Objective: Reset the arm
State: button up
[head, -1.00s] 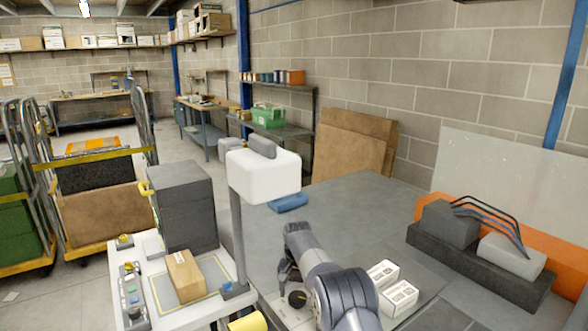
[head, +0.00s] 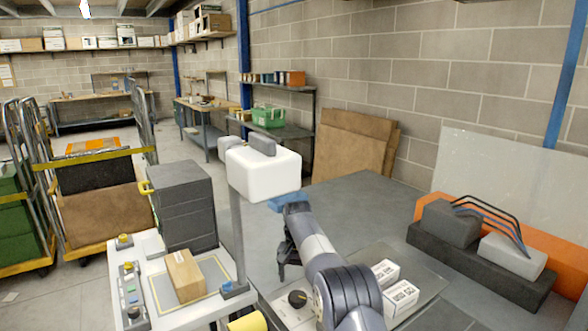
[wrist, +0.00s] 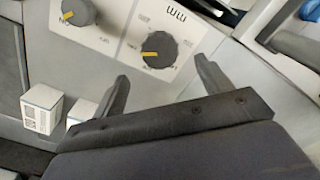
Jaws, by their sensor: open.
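My gripper (head: 284,264) is in the head view, above the panel with the black dial and pointing down. In the wrist view my gripper (wrist: 160,72) has its two dark fingers spread apart with nothing between them. A second knob (wrist: 78,12) with a yellow mark is at the upper left. In the head view a black dial (head: 297,299) shows below my gripper, apart from it.
Small white boxes (head: 400,297) stand right of my arm. A cardboard box (head: 185,275) lies on the white stand at left, beside a post carrying a white housing (head: 262,178). A dark block with grey pieces (head: 480,262) is at right. The grey surface behind is clear.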

aim_at(298, 296)
notch_tip(298, 296, down, 7)
jog(key=shift+p, duration=0.6)
jog(key=shift+r+n, duration=0.15)
jog(key=shift+n, duration=0.25)
jog(key=n, duration=0.4)
jog(key=shift+n, duration=0.4)
jog(key=n+b, duration=0.1)
jog(key=n, duration=0.5)
notch_tip(298, 296, up, 10)
jog(key=shift+s+b, duration=0.1)
jog(key=shift+b, duration=0.2)
